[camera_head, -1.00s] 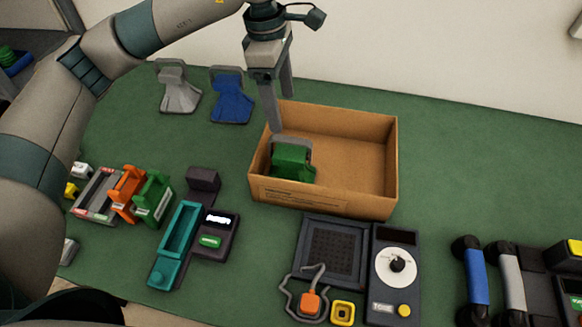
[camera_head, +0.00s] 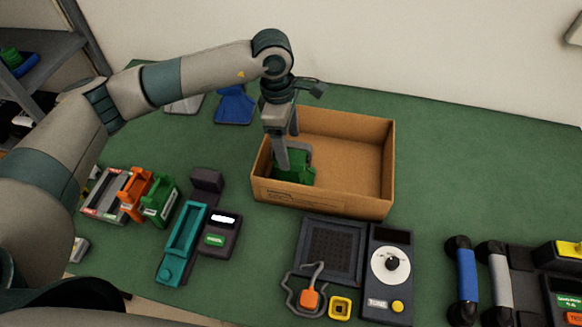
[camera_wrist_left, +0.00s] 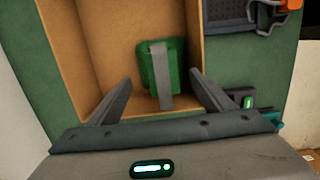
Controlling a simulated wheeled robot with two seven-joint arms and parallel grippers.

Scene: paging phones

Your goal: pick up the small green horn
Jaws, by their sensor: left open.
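The green horn (camera_head: 296,169) sits inside the open cardboard box, near its left end. It is a green block with a grey band, and in the wrist view the horn (camera_wrist_left: 172,70) lies between and beyond the fingers. My left gripper (camera_head: 288,153) reaches down over the box's left end, fingers pointing down and apart. In the wrist view the left gripper (camera_wrist_left: 161,78) is open and holds nothing; whether a finger touches the horn I cannot tell. My finger hides part of the horn in the head view. My right gripper is not seen.
The cardboard box (camera_head: 345,200) has raised walls around the horn; its right side is empty. A teal and dark device (camera_head: 183,243) is at front left, a dial unit (camera_head: 391,275) in front.

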